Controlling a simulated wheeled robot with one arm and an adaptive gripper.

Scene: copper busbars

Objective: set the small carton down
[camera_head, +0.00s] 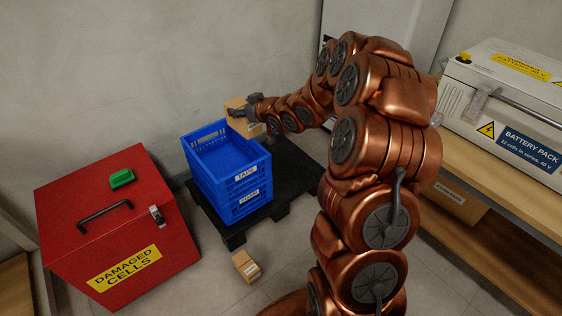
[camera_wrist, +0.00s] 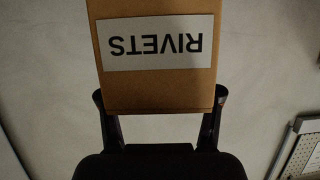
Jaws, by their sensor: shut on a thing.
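A small brown carton (camera_wrist: 160,95) with a white label reading RIVETS, upside down in the wrist view, sits between the two fingers of my gripper (camera_wrist: 160,112). My gripper is shut on it. In the head view the carton (camera_head: 236,104) is held beyond the far right corner of the blue crates, near the wall. My gripper (camera_head: 250,108) is partly hidden there by my own arm. Whether the carton touches anything beneath it cannot be seen.
Stacked blue crates (camera_head: 222,160), the top one open and labelled TAPE, stand on a black pallet (camera_head: 290,170). A red DAMAGED CELLS box (camera_head: 75,225) carries a green object (camera_head: 121,178). Another small carton (camera_head: 246,266) lies on the floor. A battery pack (camera_head: 510,100) sits on a bench at right.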

